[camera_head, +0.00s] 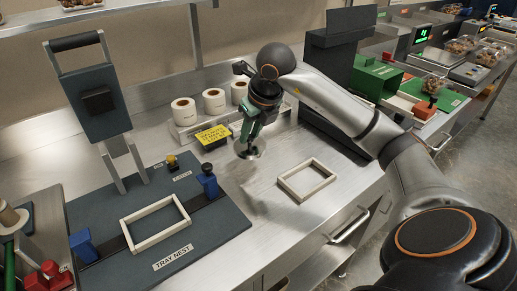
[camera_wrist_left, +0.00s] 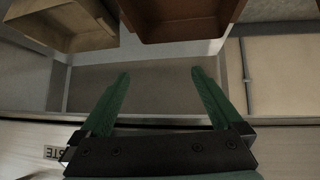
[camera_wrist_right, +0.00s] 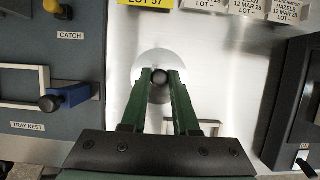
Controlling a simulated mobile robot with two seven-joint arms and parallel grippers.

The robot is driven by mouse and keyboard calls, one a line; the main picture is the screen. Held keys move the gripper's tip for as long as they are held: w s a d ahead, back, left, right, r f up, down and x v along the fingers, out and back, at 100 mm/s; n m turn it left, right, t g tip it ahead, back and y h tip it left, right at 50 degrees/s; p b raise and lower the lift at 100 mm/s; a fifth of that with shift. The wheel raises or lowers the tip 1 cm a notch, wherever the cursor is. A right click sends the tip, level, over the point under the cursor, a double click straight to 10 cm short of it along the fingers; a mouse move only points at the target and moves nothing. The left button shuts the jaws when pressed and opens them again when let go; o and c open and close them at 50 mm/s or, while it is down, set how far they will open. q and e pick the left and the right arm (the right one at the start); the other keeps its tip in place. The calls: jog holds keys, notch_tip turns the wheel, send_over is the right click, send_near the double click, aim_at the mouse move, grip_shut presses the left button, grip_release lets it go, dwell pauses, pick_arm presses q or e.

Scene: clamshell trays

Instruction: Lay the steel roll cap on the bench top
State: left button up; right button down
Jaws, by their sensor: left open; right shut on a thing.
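The steel roll cap (camera_head: 250,152) is a round shiny disc with a dark knob in its middle. My right gripper (camera_head: 247,133) is shut on it and holds it over the steel bench top (camera_head: 232,182), between the dark tray nest board and a white frame. In the right wrist view the cap (camera_wrist_right: 150,57) shows at the fingertips, with the knob between the green fingers (camera_wrist_right: 159,76). I cannot tell its exact height above the bench. My left gripper (camera_wrist_left: 158,76) is open and empty in the left wrist view, and is outside the head view.
A white frame (camera_head: 281,182) lies on the bench to the right. Another (camera_head: 128,232) sits on the tray nest board (camera_head: 222,232). Label rolls (camera_head: 214,101) and a yellow sign (camera_head: 213,135) stand behind the cap. Brown bins (camera_wrist_left: 180,28) are ahead of my left gripper.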

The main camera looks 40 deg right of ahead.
aim_at(259, 144)
jog(key=shift+s+d+f, duration=0.15)
jog(key=shift+d+f, duration=0.65)
jog(key=shift+f, duration=0.25)
jog(key=shift+d+f, duration=0.2)
jog(key=shift+f, duration=1.45)
jog(key=shift+f+b, duration=0.15)
jog(key=shift+b, duration=0.25)
jog(key=c, duration=0.7)
grip_release()
jog(key=shift+s+r, duration=0.15)
jog(key=shift+r, duration=0.35)
jog(key=p+v, duration=0.1)
jog(key=v, duration=1)
jog(key=shift+s+r, duration=0.1)
jog(key=shift+s, duration=0.05)
